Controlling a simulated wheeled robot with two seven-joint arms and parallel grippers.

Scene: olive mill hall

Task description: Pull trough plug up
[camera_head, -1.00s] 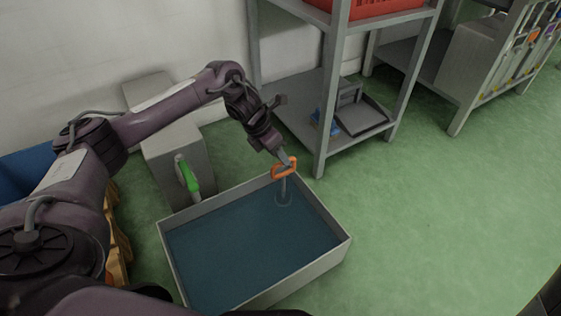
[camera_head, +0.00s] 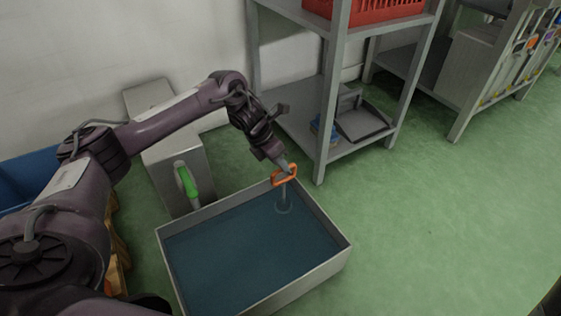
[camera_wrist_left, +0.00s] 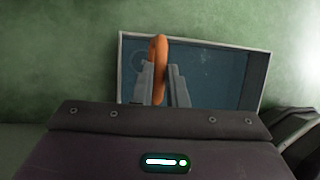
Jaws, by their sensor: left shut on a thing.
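The trough (camera_head: 322,272) is a pale grey, rectangular box with dark blue liquid in it, standing on the floor. The plug has an orange loop handle (camera_head: 285,176) on a thin grey stem (camera_head: 283,196), which goes down into the liquid near the trough's far corner. A pale ring shows around the stem there; the plug's lower end is not clear. My left gripper (camera_head: 286,170) is shut on the orange handle from above. In the left wrist view the handle (camera_wrist_left: 159,52) stands between the two fingers, with the trough (camera_wrist_left: 262,80) behind. My right gripper is not in view.
A grey shelf rack (camera_head: 325,110) with a red crate (camera_head: 375,10) stands close behind the far corner. The green floor to the right is clear.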

